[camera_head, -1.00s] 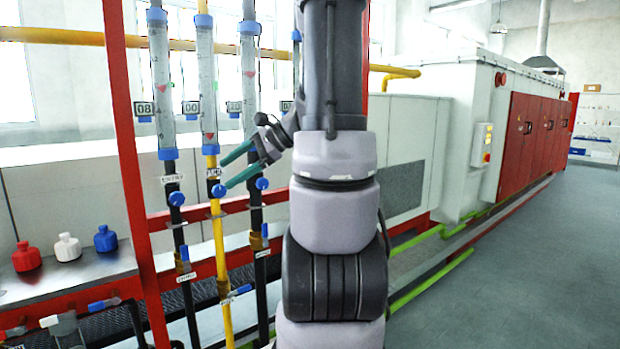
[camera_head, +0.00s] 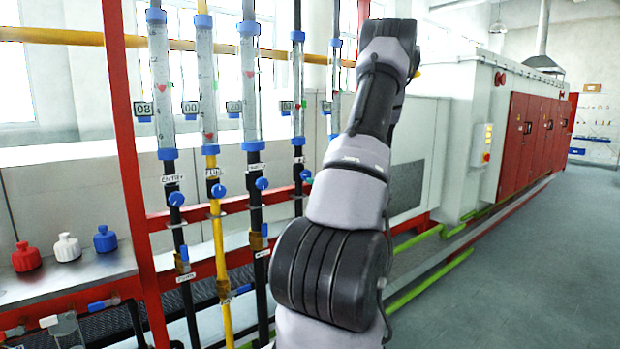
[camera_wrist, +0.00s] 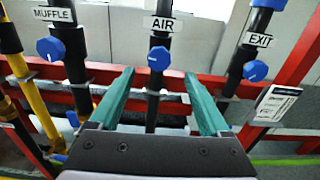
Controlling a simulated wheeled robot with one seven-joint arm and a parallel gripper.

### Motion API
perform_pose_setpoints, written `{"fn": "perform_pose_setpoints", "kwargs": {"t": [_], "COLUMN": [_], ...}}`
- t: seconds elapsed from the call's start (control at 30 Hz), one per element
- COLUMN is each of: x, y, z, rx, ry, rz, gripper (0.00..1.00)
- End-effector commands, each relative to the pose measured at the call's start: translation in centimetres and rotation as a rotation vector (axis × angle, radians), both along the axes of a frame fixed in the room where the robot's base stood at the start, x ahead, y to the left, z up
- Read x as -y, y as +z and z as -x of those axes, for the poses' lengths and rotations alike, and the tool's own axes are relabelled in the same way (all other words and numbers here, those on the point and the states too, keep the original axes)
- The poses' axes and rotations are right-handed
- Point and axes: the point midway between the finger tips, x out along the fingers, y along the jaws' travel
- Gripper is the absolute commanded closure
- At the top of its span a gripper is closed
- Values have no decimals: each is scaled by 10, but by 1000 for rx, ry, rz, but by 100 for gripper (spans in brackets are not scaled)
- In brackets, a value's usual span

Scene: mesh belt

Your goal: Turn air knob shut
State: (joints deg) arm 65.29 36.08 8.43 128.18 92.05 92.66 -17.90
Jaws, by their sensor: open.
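The air knob (camera_wrist: 159,58) is a blue round knob on a black pipe under the AIR label (camera_wrist: 165,25) in the wrist view. In the head view the fourth pipe's blue knob (camera_head: 305,175) appears to be the same one. My gripper (camera_wrist: 160,76) is open, with its green fingers spread to either side of the AIR pipe, below and nearer than the knob. Nothing is between the fingers but the view of the pipe; contact with the knob is not visible. In the head view my arm hides the gripper.
The MUFFLE knob (camera_wrist: 50,48) is to the left and the EXIT knob (camera_wrist: 255,70) to the right. A red rail (camera_wrist: 100,75) crosses behind the pipes. A white card (camera_wrist: 277,103) hangs at the right. Bottles (camera_head: 67,247) stand on a shelf at far left.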

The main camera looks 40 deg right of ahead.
Motion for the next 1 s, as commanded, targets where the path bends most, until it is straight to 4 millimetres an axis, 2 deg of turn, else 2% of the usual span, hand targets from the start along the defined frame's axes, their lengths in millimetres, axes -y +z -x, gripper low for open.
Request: {"fn": "perform_pose_setpoints", "kwargs": {"t": [0.1,0.3,0.5,0.73,0.77,0.8,0.93,0.97,1.0], "x": [-1,-1,-1,-1,-1,-1,-1,-1,-1], "y": [1,0,0,0,0,0,0,0,0], "z": [-24,-53,-64,-64,-64,-64,-64,-64,-64], "rx": [2,0,0,0,0,0,0,0,0], "ry": [3,2,1,1,1,1,1,1,1], "rz": [2,1,1,1,1,1,1,1,1], "gripper": [19,19,19,19,27,42,92,100,100]}}
